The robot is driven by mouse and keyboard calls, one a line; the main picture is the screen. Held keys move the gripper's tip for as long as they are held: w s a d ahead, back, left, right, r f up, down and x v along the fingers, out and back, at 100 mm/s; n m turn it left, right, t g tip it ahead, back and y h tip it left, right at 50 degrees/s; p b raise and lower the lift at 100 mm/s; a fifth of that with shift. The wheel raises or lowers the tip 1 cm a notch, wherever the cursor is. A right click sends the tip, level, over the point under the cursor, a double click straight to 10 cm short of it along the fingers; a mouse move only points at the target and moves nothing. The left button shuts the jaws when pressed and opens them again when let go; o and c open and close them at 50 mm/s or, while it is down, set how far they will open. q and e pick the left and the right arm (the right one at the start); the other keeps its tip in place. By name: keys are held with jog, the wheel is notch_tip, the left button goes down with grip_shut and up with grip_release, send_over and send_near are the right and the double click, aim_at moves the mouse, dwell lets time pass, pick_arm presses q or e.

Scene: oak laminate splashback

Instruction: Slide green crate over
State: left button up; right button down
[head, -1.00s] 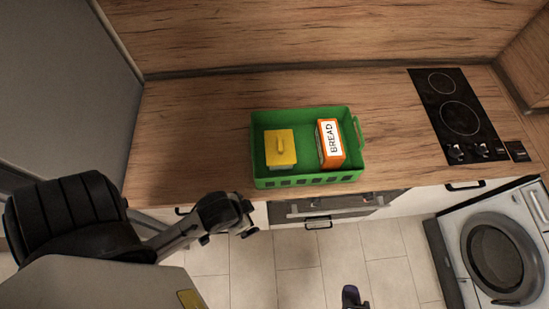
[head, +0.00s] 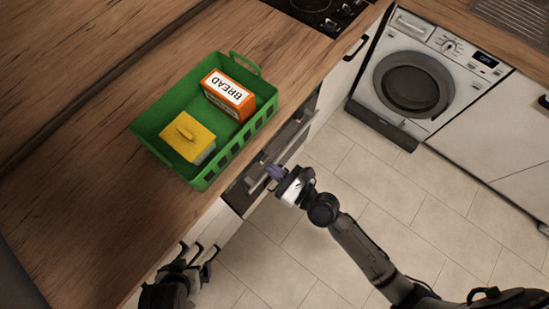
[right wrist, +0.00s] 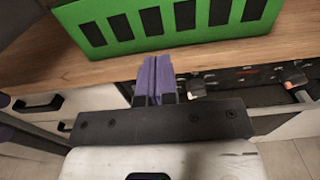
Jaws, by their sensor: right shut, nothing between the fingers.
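The green crate (head: 241,142) sits on the wooden counter near its front edge, with a slotted wall facing the floor side. Inside it are a yellow-lidded box (head: 188,137) and an orange and white bread box (head: 229,93). My right gripper (head: 275,173) is in front of the counter edge, apart from the crate. Its purple fingers (right wrist: 157,78) are together and empty in the right wrist view, with the crate's slotted wall (right wrist: 152,42) beyond them. My left gripper (head: 200,262) is low at the counter front, dark and small; its fingers are unclear.
A black hob (head: 318,12) lies on the counter beyond the crate's handle end. Bare counter (head: 95,215) lies to the crate's left. An oven with a bar handle (head: 290,143) is under the counter edge. A washing machine (head: 415,80) stands at upper right.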

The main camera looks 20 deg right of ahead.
aim_at(238, 144)
jog(key=x, duration=0.8)
jog(key=shift+w+a, duration=0.2)
jog(key=shift+w, duration=0.1)
jog(key=shift+w+a, duration=0.35)
jog(key=shift+w, duration=0.15)
jog(key=shift+w+a, duration=0.15)
jog(key=shift+w, duration=0.05)
